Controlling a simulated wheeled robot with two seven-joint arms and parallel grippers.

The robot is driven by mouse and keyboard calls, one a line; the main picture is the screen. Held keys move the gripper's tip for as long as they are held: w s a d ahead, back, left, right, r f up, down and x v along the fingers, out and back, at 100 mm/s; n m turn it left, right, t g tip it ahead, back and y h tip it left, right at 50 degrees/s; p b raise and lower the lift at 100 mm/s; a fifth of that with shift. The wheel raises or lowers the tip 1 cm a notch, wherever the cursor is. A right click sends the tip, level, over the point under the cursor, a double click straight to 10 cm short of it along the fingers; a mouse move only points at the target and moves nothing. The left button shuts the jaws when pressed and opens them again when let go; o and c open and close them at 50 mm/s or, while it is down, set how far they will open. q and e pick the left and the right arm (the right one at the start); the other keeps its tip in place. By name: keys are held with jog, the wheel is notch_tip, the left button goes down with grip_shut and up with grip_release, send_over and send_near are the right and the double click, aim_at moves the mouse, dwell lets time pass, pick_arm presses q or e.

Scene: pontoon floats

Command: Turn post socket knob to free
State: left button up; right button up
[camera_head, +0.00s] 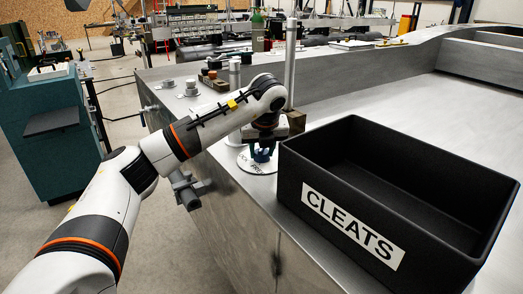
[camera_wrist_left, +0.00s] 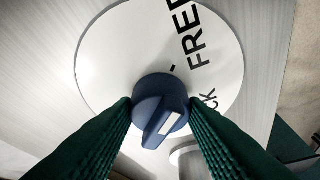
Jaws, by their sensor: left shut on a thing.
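The post socket knob is dark blue with a raised bar and a white stripe. In the left wrist view the knob (camera_wrist_left: 160,100) sits on a round white dial (camera_wrist_left: 110,60) marked FREE, with a second word partly hidden that ends in CK. The stripe lies on the knob's lower part, on the side away from the small tick by FREE. My left gripper (camera_wrist_left: 160,110) has its green ribbed fingers shut on the knob, one on each side. In the head view my left gripper (camera_head: 263,146) points down over the dial (camera_head: 248,166), largely covering the knob. My right gripper is out of view.
A black bin labelled CLEATS (camera_head: 348,228) stands on the metal deck close to the right of the dial. An upright metal post (camera_head: 291,65) rises behind the gripper. Several small fittings (camera_head: 190,88) sit on the deck at the back left.

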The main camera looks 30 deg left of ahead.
pick_arm(q)
jog(key=shift+n, duration=0.3)
dwell(0.4)
jog(key=o, duration=1)
jog(key=shift+c, duration=0.2)
jog(key=b+v, duration=0.1)
jog(key=v, duration=0.5)
jog(key=shift+d+r, duration=0.15)
jog(key=shift+r, duration=0.15)
jog(key=v, duration=0.5)
jog(key=shift+r, duration=0.2)
